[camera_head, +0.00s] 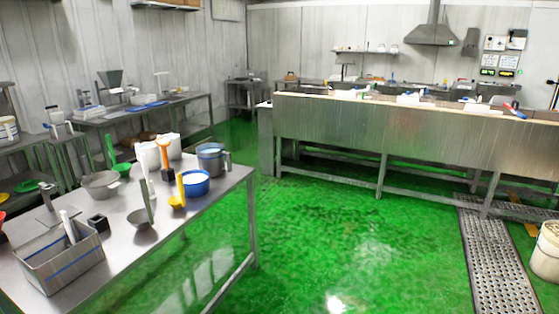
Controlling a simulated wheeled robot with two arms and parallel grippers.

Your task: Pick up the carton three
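I cannot make out a carton marked three in the head view. Neither of my grippers shows in this view. The nearest surface is a steel table (187,221) at the lower left, with kitchen ware on it and no carton that I can tell. Small white items (408,99) lie on the long steel counter (330,116) at the back right. They are too small to tell what they are.
The green floor (330,235) in the middle is clear. A metal drain grate (492,262) runs along the right, with a white bucket (546,250) beside it. Blue-banded pots (195,184) and a steel bin (62,264) stand on the near table.

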